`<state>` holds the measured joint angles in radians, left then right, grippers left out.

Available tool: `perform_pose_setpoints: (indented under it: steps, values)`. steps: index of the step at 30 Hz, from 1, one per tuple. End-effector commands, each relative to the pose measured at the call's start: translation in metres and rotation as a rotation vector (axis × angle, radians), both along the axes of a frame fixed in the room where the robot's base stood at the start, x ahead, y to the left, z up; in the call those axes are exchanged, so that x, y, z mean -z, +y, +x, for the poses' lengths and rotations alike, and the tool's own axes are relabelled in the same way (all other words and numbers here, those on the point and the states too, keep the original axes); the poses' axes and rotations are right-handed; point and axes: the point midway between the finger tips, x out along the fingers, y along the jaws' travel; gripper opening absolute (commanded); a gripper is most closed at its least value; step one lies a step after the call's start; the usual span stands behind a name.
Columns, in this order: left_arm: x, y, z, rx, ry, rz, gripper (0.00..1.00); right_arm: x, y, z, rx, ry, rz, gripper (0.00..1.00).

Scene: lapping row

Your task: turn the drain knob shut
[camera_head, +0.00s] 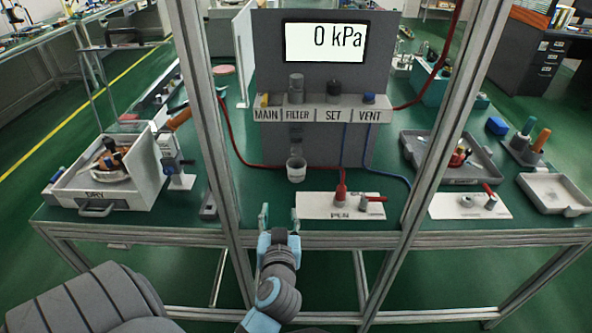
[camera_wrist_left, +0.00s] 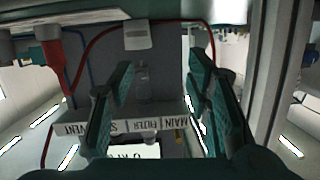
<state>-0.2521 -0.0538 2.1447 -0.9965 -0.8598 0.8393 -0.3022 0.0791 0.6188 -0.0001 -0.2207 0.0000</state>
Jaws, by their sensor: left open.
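The grey panel (camera_head: 330,75) carries a shelf labelled MAIN, FILTER, SET and VENT (camera_head: 325,115). Under the FILTER label hangs a grey filter bowl (camera_head: 296,132), with a small part at its lower end; I cannot make out the drain knob's shape or setting. My left gripper (camera_head: 280,217) is open and empty, in front of and below the cup, at the table's front edge. In the left wrist view the gripper (camera_wrist_left: 160,75) has its fingers apart, with the filter bowl (camera_wrist_left: 142,78) farther off between them. My right gripper is not in view.
Frame posts (camera_head: 208,130) (camera_head: 440,130) stand either side of the panel. A red hose (camera_head: 233,140) and a blue hose (camera_head: 395,174) hang by it. A white plate (camera_head: 315,206) lies right of my gripper, and a DRY box (camera_head: 110,185) stands at left. The display (camera_head: 325,41) reads 0 kPa.

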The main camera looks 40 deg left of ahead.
Motion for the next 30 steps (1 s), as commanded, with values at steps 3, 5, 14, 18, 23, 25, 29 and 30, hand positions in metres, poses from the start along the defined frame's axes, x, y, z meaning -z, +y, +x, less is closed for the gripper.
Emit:
perform_pose_setpoints:
  steps: [3, 5, 14, 18, 23, 25, 29, 30]
  values:
    - [-0.033, -0.009, 0.026, 0.026, -0.15, 0.06, 0.44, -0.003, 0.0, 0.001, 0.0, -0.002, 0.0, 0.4]
    - [-0.043, -0.012, 0.035, 0.041, -0.194, 0.079, 0.44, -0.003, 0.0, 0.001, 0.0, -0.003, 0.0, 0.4]
    - [-0.05, 0.022, 0.086, 0.051, -0.214, 0.095, 0.44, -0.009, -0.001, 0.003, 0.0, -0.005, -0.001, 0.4]
    - [-0.048, 0.046, 0.119, 0.051, -0.213, 0.09, 0.44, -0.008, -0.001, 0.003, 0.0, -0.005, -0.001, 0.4]
    - [-0.047, 0.065, 0.144, 0.051, -0.212, 0.088, 0.44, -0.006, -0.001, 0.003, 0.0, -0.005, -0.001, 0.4]
    - [-0.047, 0.069, 0.149, 0.052, -0.211, 0.088, 0.44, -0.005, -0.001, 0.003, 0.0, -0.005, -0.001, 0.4]
    - [-0.047, 0.072, 0.153, 0.052, -0.212, 0.087, 0.44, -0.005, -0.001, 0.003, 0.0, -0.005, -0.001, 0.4]
    - [-0.047, 0.072, 0.153, 0.052, -0.212, 0.087, 0.44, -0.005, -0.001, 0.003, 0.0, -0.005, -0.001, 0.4]
